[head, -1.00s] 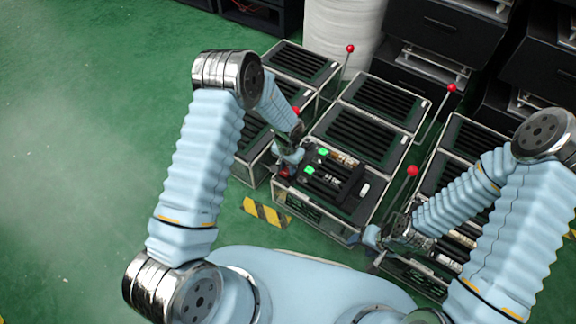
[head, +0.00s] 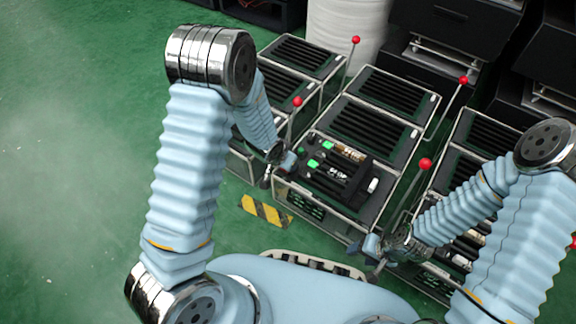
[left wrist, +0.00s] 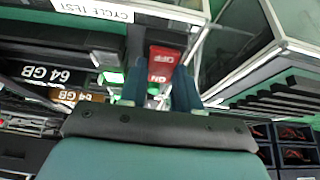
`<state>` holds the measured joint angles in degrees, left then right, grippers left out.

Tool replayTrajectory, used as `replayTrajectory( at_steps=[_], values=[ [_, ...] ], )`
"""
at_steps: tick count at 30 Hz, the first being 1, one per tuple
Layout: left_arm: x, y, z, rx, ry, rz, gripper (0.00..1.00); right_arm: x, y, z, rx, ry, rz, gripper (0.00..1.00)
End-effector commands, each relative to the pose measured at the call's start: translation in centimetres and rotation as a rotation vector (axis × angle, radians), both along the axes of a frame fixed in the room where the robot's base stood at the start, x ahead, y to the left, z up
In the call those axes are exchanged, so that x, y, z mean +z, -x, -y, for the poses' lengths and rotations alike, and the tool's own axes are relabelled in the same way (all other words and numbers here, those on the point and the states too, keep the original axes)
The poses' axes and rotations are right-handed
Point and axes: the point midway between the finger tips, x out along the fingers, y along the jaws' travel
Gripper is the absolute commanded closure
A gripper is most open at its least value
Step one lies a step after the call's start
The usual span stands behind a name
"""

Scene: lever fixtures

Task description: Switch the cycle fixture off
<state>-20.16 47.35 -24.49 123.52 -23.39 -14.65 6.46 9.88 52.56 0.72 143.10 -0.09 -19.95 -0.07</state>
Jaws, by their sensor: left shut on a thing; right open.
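The cycle fixture (head: 325,195) is a dark, metal-framed box in the middle of the head view, with lit green spots on its top. In the left wrist view a white label (left wrist: 95,10) reads "CYCLE TEST", partly cut off. Beside it is a red switch (left wrist: 164,62) marked OFF and ON, with a small green light at its ON end. My left gripper (head: 277,162) is at the fixture's left front corner, its fingers (left wrist: 157,92) shut on the red switch. My right gripper (head: 374,250) is open and empty by the fixture's front right corner.
Red-knobbed levers (head: 297,101), (head: 425,163) rise between the neighbouring metal-framed boxes. More boxes (head: 302,58) stand behind and to both sides. A yellow-black floor mark (head: 266,212) lies in front. The green floor (head: 70,150) at left is clear.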

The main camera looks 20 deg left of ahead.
Motion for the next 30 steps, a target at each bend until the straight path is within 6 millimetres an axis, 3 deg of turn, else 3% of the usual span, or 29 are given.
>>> replayTrajectory(
  at_steps=[15, 16, 20, 30],
  values=[
    [0.04, 0.03, 0.02, -0.001, 0.009, 0.024, 0.99, -0.53, -0.03, 0.02, -0.001, 0.0, 0.002, 0.43],
    [0.04, 0.03, 0.02, -0.001, 0.009, 0.023, 0.64, -0.53, -0.03, 0.02, -0.001, 0.0, 0.002, 0.43],
    [0.04, 0.04, 0.01, -0.001, 0.008, 0.024, 0.44, -0.53, -0.03, 0.02, -0.001, 0.0, 0.002, 0.43],
    [0.39, 0.17, -0.07, 0.0, 0.009, 0.024, 0.43, -0.39, -0.02, 0.02, 0.0, 0.0, 0.001, 0.43]
  ],
)
